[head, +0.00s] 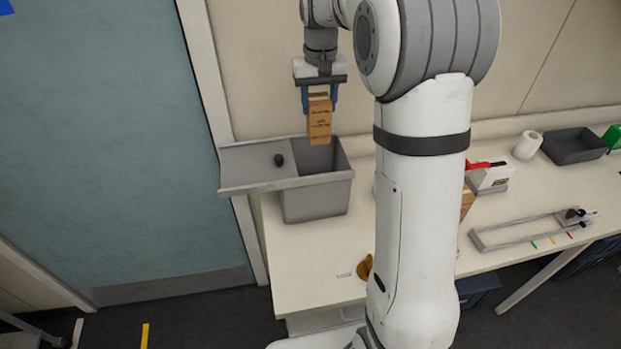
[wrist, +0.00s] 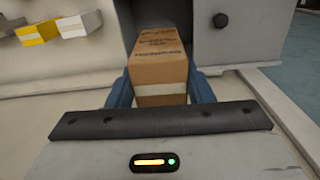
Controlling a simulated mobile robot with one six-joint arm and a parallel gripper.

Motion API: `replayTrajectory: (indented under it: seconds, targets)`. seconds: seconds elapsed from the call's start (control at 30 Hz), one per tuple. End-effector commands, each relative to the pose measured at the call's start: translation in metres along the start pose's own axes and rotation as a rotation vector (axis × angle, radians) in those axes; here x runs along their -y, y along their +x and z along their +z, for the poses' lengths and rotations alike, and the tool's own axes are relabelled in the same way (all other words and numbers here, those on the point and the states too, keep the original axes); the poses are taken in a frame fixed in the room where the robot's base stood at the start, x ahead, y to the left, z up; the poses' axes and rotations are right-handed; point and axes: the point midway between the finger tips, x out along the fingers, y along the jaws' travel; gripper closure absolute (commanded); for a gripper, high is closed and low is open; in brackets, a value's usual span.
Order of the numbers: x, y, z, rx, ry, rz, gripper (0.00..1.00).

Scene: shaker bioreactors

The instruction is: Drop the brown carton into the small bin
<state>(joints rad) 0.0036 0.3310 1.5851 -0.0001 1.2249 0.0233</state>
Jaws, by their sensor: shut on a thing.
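The brown carton (head: 320,119) is held upright between the blue fingers of my gripper (head: 319,97), which is shut on it. In the wrist view the carton (wrist: 160,65) sits between the fingers, with dark print and a pale band on it. The small grey bin (head: 316,197) stands on the left end of the bench, with its lid (head: 250,164) swung open to the left. In the head view the carton is above the bin's opening, overlapping its back part. In the wrist view the bin (wrist: 235,50) shows behind the carton. How high the carton hangs above the rim is hard to tell.
My arm hides the middle of the bench (head: 300,262). To the right are a paper roll (head: 528,145), a dark tray (head: 574,146) and a metal frame (head: 530,232). A blue door (head: 100,150) is at the left. A small brown item (head: 364,267) lies near the front edge.

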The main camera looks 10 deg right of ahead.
Motion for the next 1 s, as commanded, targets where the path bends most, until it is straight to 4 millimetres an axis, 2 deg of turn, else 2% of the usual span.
replayTrajectory:
  seconds: [0.03,0.3,0.43,0.7,0.73,1.0]
  targets:
    - [0.000,0.009,0.000,0.001,0.000,0.000,0.92]
    - [0.000,0.042,0.000,0.001,0.000,0.000,0.92]
    - [0.000,0.048,0.000,0.000,0.001,0.000,0.92]
    - [-0.001,0.048,0.000,0.000,0.002,0.000,0.92]
    - [-0.001,0.048,0.000,0.000,0.002,0.000,0.51]
    - [-0.001,0.048,0.000,0.000,0.003,0.000,0.29]
